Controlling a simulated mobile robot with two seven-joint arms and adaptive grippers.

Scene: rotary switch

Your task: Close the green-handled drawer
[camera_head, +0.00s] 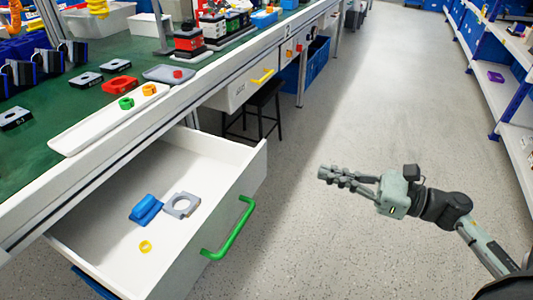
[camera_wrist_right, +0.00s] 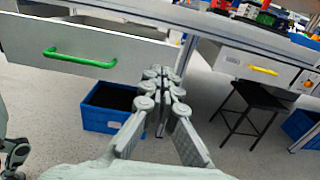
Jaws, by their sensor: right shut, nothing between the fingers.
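The white drawer with the green handle is pulled out from under the workbench. Its green handle (camera_head: 231,230) is on the front panel (camera_head: 252,177). Inside lie a blue part (camera_head: 145,211), a grey square part with a round hole (camera_head: 168,206) and a small yellow ring (camera_head: 146,246). In the right wrist view the green handle (camera_wrist_right: 80,58) is left of my right gripper (camera_wrist_right: 162,80). My right gripper (camera_head: 326,173) is shut and empty, out over the floor to the right of the drawer, apart from it.
A closed drawer with a yellow handle (camera_head: 262,76) is farther along the bench, above a black stool (camera_head: 262,110). A blue bin (camera_wrist_right: 110,106) stands on the floor below. Shelves (camera_head: 505,80) line the right side. The aisle floor between is clear.

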